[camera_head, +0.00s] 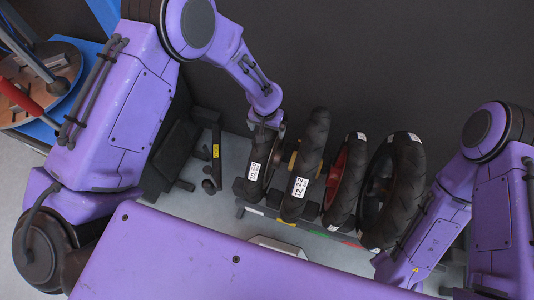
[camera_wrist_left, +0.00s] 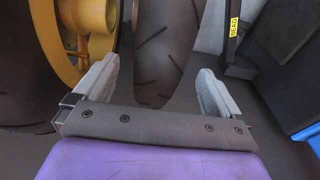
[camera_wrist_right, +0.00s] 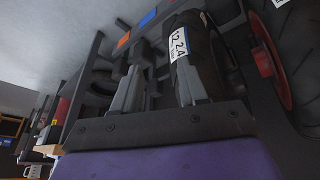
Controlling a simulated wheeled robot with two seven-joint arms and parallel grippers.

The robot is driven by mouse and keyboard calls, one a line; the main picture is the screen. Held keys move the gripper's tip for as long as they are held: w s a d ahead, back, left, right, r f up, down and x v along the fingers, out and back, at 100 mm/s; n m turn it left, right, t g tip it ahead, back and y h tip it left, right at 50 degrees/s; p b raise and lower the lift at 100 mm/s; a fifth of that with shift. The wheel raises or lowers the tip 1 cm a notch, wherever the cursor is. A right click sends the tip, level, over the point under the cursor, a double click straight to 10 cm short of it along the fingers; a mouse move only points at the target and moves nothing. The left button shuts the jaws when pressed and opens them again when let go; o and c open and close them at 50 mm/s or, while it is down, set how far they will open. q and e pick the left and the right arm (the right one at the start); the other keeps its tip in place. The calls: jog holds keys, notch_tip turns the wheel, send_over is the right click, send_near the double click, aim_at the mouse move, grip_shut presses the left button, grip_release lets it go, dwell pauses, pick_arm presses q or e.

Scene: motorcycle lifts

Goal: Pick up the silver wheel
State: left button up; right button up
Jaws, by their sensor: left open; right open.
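The silver wheel (camera_head: 258,165) is the leftmost of a row of upright tyred wheels, with a white label on its dark tread. Its rim is mostly hidden in the head view. My left gripper (camera_head: 266,119) is at the top of this wheel, pointing down. In the left wrist view the open fingers (camera_wrist_left: 158,90) stand on either side of a dark tyre (camera_wrist_left: 155,45), with a gap visible at the right finger. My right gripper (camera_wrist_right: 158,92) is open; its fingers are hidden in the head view. A labelled tyre (camera_wrist_right: 190,55) is close to its right finger.
A gold-rimmed wheel (camera_head: 312,150) stands close beside the silver one; its gold rim (camera_wrist_left: 85,20) is near my left finger. A red-rimmed wheel (camera_head: 347,180) and a black wheel (camera_head: 408,185) follow to the right. A low rack (camera_head: 250,207) holds the wheels. Dark lift parts (camera_head: 175,150) stand left.

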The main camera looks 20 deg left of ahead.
pick_arm(q)
notch_tip(320, 180, down, 6)
jog(key=shift+w+r+p, duration=0.1)
jog(key=shift+p, duration=0.25)
grip_shut()
jog(key=shift+w+r, duration=0.1)
jog(key=shift+w, duration=0.05)
